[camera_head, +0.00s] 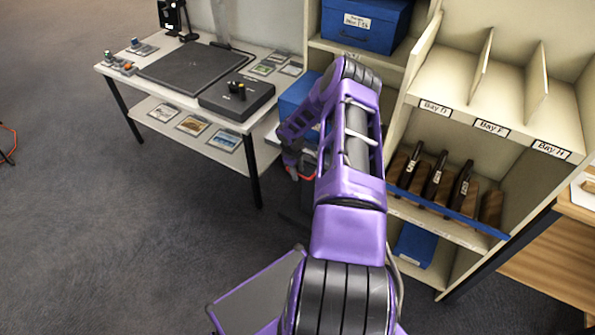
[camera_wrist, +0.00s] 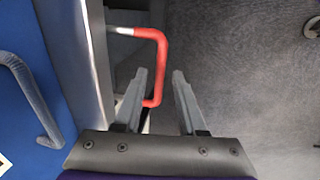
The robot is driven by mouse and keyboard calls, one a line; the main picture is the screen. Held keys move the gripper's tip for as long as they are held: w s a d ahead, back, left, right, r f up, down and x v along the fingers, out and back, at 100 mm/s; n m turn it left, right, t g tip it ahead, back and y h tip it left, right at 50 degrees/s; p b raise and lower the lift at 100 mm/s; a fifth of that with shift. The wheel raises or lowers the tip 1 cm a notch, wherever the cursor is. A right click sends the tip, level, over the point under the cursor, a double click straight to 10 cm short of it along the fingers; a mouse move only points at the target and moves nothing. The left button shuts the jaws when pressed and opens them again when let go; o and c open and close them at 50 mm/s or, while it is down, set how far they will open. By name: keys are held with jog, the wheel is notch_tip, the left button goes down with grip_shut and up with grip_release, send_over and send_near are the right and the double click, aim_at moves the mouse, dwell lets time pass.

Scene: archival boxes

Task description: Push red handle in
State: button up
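The red handle (camera_wrist: 162,62) is a U-shaped bar that juts out to the right from a pale cabinet edge in the wrist view. A small red piece, likely the same handle, shows beside my arm in the head view (camera_head: 307,177). My gripper (camera_wrist: 159,72) is open, its two grey fingers apart. In the picture the handle's long bar runs through the gap between the fingers, and its lower end passes behind the left finger. I cannot tell whether they touch. In the head view my purple arm hides most of the gripper and handle.
A blue box front with a grey pull (camera_wrist: 35,100) is close on the left in the wrist view. A white table (camera_head: 185,95) with equipment stands left of my arm. Shelving (camera_head: 425,125) with labelled bays stands at right.

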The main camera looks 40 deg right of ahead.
grip_shut()
dwell(1.2)
